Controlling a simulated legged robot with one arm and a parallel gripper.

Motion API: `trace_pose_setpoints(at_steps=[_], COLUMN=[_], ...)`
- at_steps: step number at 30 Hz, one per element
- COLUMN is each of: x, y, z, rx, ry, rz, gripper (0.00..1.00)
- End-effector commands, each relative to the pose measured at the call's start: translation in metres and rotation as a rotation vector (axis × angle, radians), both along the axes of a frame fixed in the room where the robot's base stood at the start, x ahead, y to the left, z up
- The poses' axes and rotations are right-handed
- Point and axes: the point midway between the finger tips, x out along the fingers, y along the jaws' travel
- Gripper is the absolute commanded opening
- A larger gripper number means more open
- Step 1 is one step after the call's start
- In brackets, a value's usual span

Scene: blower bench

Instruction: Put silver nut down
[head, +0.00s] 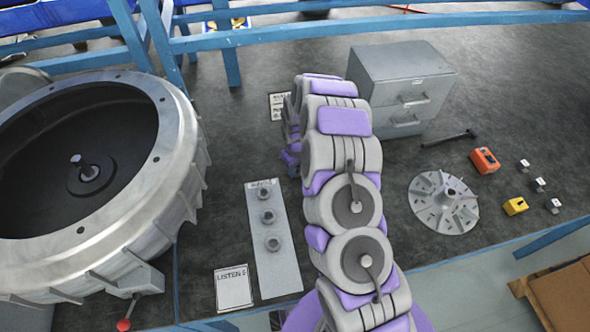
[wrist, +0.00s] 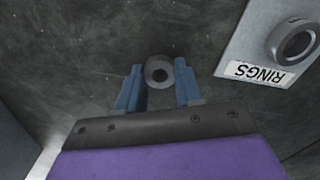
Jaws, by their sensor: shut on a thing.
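The silver nut (wrist: 159,71) shows in the wrist view as a small round grey piece with a dark hole. It sits between the blue fingertips of my gripper (wrist: 158,84), which is shut on it. Dark bench surface lies behind and below the nut; the height above the bench is hard to tell. In the head view my arm hides the nut, and only a sliver of the gripper (head: 292,158) shows left of the arm.
A grey plate labelled RINGS (head: 289,262) holds several rings. The blower housing (head: 180,205) fills the left, with a threaded stud (head: 85,168) inside. A drawer cabinet (head: 403,78), a finned disc (head: 443,203) and small blocks are at right. A white label (head: 279,106) lies near the gripper.

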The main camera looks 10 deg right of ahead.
Motion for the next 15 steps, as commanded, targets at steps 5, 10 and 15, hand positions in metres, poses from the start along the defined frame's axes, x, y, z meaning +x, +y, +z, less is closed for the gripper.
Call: trace_pose_setpoints(at_steps=[5, 10, 15], x=[0.0, 0.0003, 0.0005], y=[0.0018, 0.0066, 0.0074], z=[-0.0005, -0.0052, -0.0061], rx=[-0.002, -0.009, -0.009], ry=[0.0, 0.0, 0.0], rz=[-0.001, -0.001, 0.0], gripper=[0.0, 0.0, 0.48])
